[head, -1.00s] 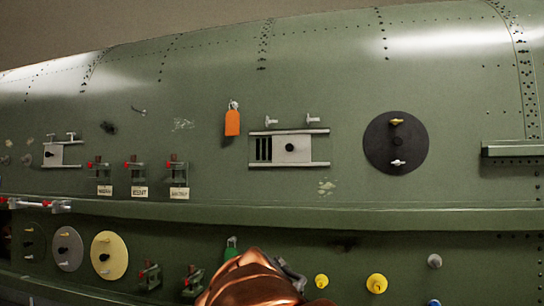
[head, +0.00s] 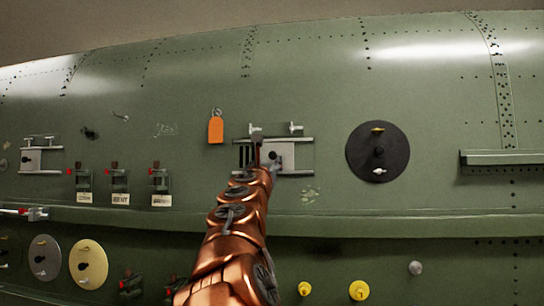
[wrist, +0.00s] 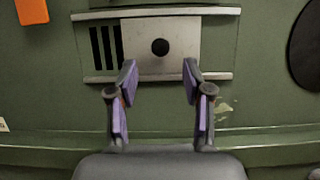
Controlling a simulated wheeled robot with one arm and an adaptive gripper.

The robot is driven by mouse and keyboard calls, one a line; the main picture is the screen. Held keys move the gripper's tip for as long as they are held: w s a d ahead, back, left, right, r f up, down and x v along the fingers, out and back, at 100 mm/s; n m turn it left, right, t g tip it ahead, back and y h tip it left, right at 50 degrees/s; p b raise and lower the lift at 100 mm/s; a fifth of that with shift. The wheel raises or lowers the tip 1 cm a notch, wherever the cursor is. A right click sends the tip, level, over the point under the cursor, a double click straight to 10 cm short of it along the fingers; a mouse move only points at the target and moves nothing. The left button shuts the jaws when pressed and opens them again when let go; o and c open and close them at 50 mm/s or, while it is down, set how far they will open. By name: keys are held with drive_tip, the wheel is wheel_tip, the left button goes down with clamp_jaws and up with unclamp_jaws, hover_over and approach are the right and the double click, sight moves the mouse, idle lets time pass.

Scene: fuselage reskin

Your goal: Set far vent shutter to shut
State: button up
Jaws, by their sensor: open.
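A vent shutter in the middle of the green panel has a pale sliding plate (head: 290,155) with a black knob, between two horizontal rails. The plate sits to the right, and dark vent slots (head: 243,156) show uncovered at its left. In the wrist view the plate (wrist: 184,34), the knob (wrist: 160,47) and the open slots (wrist: 104,48) show clearly. My gripper (wrist: 160,76) is open and empty, its fingers spread either side of the knob and a little below it in the picture. No contact is visible. A second, similar shutter (head: 32,160) is at the far left.
An orange tag (head: 216,130) hangs left of the middle shutter, and a black disc (head: 378,152) is to its right. A ledge (head: 400,226) runs below. Two pegs (head: 295,128) project above the shutter.

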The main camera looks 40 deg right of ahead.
sight(272, 155)
drive_tip(key=p+x, duration=0.1)
drive_tip(key=x, duration=0.2)
drive_tip(key=shift+w+d+r+p, duration=0.15)
drive_tip(key=shift+w+p, duration=0.05)
drive_tip(key=shift+p, duration=0.2)
drive_tip(key=shift+p+x, duration=0.85)
drive_tip(key=shift+x, duration=0.9)
drive_tip(key=shift+d, duration=0.1)
clamp_jaws()
